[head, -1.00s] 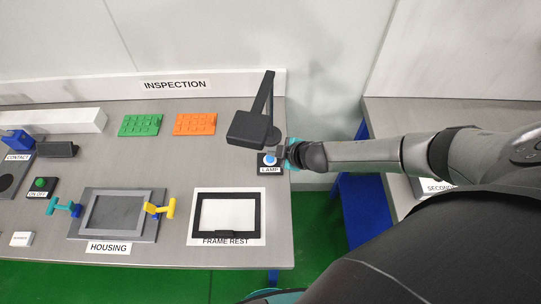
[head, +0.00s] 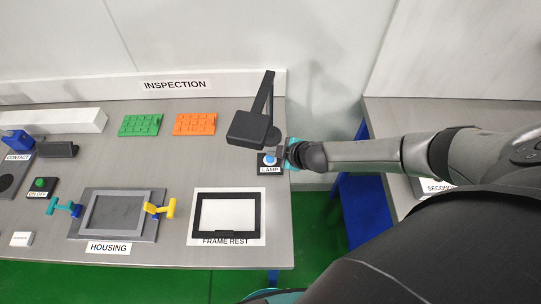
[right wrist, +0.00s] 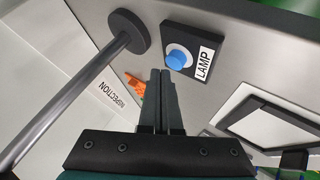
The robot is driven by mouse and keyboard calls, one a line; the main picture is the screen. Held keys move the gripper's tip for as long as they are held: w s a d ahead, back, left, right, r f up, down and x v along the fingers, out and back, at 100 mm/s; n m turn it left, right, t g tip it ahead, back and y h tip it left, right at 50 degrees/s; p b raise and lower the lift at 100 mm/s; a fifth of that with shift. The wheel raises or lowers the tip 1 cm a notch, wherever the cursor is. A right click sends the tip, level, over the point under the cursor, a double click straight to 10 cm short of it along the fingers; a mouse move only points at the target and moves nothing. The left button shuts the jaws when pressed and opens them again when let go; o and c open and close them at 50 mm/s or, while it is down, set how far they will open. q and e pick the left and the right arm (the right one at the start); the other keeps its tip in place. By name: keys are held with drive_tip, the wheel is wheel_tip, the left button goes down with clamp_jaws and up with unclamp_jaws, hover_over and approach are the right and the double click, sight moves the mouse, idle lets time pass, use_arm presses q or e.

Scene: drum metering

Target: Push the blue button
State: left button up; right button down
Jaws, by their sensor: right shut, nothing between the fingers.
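The blue button (head: 269,160) sits on a small black box labelled LAMP, near the right end of the inspection table. It also shows in the right wrist view (right wrist: 177,58), round and blue in a pale ring. My right gripper (head: 282,153) is at the right side of the box, close to the button. In the right wrist view its two fingers (right wrist: 160,75) are together and empty, with the tips just below and left of the button. I cannot tell whether they touch it. My left gripper is not in view.
A black desk lamp (head: 253,128) stands just behind the button, its pole (right wrist: 75,90) left of my fingers. A frame rest (head: 227,240), a housing (head: 118,214) and a green on/off button (head: 40,184) lie to the left. Orange (head: 194,124) and green (head: 140,125) blocks lie behind.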

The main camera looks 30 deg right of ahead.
drive_tip(key=shift+f, duration=0.15)
drive_tip(key=shift+f+b, duration=0.3)
drive_tip(key=shift+f, duration=0.25)
idle(0.6)
drive_tip(key=shift+r+p, duration=0.65)
drive_tip(key=shift+r, duration=0.05)
wheel_tip(320, 180, up, 4)
drive_tip(key=p, duration=0.4)
wheel_tip(320, 180, up, 2)
drive_tip(key=shift+p, duration=0.75)
